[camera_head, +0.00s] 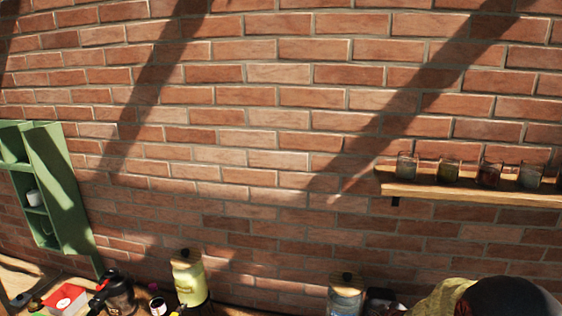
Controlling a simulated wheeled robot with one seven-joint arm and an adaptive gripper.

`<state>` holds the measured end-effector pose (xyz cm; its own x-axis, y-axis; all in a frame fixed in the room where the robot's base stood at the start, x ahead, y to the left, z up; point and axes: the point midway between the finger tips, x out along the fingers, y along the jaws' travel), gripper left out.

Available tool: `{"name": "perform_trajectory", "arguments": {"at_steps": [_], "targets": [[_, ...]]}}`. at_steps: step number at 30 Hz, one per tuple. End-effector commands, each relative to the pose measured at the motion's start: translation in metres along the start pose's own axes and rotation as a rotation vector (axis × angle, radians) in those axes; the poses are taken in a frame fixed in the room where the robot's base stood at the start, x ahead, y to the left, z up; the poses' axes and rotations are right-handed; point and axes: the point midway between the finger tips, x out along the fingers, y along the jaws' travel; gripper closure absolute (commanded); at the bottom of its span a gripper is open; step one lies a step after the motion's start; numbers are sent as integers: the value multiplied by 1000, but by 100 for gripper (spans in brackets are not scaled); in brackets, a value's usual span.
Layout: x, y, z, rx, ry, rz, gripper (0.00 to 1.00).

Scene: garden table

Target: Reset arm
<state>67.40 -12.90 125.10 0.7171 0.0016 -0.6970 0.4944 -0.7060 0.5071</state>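My gripper is not in view, and I cannot see any clear part of my arm. The head view looks mostly at a brick wall (280,130). The task names no object. A strip of the wooden table (235,309) shows along the bottom edge, with the rest cut off by the frame.
A green shelf unit (62,190) stands at the left. A wooden wall shelf (460,192) at the right holds several glass jars. On the table are a yellow-green canister (188,280), a lidded glass jar (345,298), a red box (66,299) and a dark rounded object (508,298).

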Motion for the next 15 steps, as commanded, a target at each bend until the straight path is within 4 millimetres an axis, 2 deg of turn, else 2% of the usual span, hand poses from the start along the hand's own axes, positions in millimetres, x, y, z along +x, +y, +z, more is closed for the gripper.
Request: {"name": "perform_trajectory", "arguments": {"at_steps": [2, 5, 7, 9, 11, 12, 15], "targets": [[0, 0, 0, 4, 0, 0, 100], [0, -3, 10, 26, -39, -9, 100], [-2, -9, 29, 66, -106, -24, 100], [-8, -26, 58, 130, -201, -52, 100], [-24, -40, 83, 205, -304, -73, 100], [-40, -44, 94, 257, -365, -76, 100], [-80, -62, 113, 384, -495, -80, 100]]}}
